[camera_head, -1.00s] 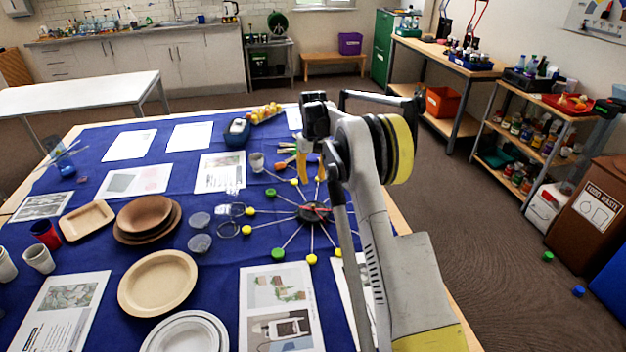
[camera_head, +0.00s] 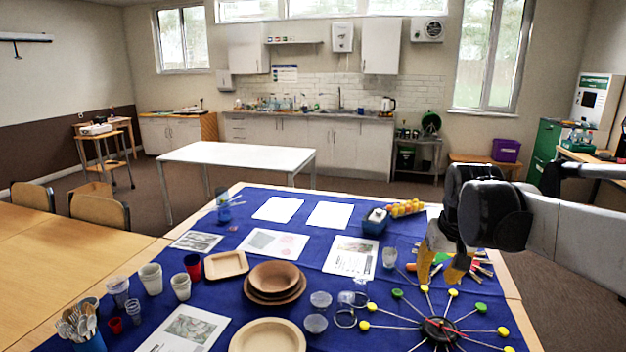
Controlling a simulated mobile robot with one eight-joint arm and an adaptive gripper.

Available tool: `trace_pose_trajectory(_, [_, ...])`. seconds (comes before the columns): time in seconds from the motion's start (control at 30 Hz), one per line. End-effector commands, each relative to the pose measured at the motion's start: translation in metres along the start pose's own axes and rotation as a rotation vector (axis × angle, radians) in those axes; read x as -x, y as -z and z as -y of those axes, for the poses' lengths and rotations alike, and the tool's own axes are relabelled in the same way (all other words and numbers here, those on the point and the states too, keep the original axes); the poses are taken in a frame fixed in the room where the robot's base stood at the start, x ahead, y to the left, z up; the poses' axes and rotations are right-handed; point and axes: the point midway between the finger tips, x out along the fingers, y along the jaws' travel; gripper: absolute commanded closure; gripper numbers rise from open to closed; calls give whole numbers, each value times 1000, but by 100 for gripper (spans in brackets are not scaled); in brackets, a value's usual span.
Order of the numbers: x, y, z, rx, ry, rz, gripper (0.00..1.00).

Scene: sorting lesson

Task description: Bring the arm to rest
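My gripper (camera_head: 441,276) is at the right of the head view, at the end of my arm, which comes in from the right edge. Its two yellow fingers point down and stand apart, with nothing visible between them. It appears above the right part of the blue-covered table (camera_head: 222,262), in front of the colourful sticks and near the wheel of spokes with green and yellow knobs (camera_head: 440,328). How high it is above the table is hard to tell. My arm hides part of the right side of the room.
A white table (camera_head: 237,155) stands behind. Wooden tables and chairs (camera_head: 100,211) are at the left.

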Motion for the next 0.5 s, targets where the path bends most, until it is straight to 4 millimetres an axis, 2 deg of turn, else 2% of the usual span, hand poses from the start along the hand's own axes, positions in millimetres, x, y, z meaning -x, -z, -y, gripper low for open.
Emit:
trace_pose_trajectory(0.03, [13,-23,9,7,3,-26,67])
trace_pose_trajectory(0.2, [37,-94,32,27,16,-120,67])
trace_pose_trajectory(0.4, [37,-172,50,44,35,-220,67])
trace_pose_trajectory(0.5, [30,-199,55,51,44,-255,67])
